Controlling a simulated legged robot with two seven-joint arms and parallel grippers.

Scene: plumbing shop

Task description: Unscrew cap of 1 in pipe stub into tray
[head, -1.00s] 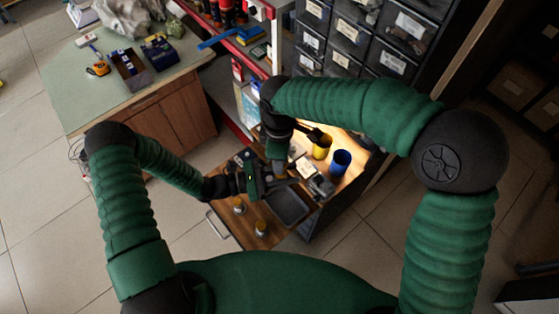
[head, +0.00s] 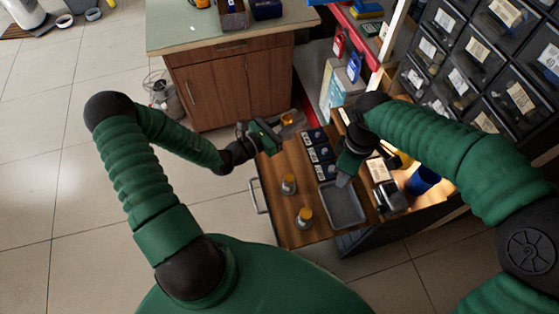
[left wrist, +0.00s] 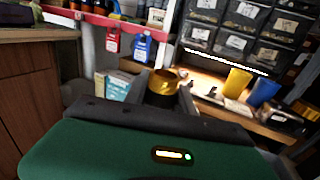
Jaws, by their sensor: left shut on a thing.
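My left gripper (head: 284,128) is shut on a brass-coloured round piece (head: 287,119), which looks like a pipe stub. It is held in the air past the far left edge of the wooden work surface. In the left wrist view the piece (left wrist: 163,88) sits between the fingers, gold above and dark below; I cannot tell whether a cap is on it. My right gripper (head: 343,180) points down at the far edge of the grey tray (head: 345,207); its opening is unclear. Two other stubs with yellowish tops, a far one (head: 289,184) and a near one (head: 305,217), stand upright left of the tray.
Several dark labelled boxes (head: 319,153) stand behind the tray. A blue cup (head: 423,181) and a yellow cup (left wrist: 236,81) are to the right. Drawer bins (head: 470,50) rise at the back right. A wooden cabinet (head: 230,90) stands behind my left gripper.

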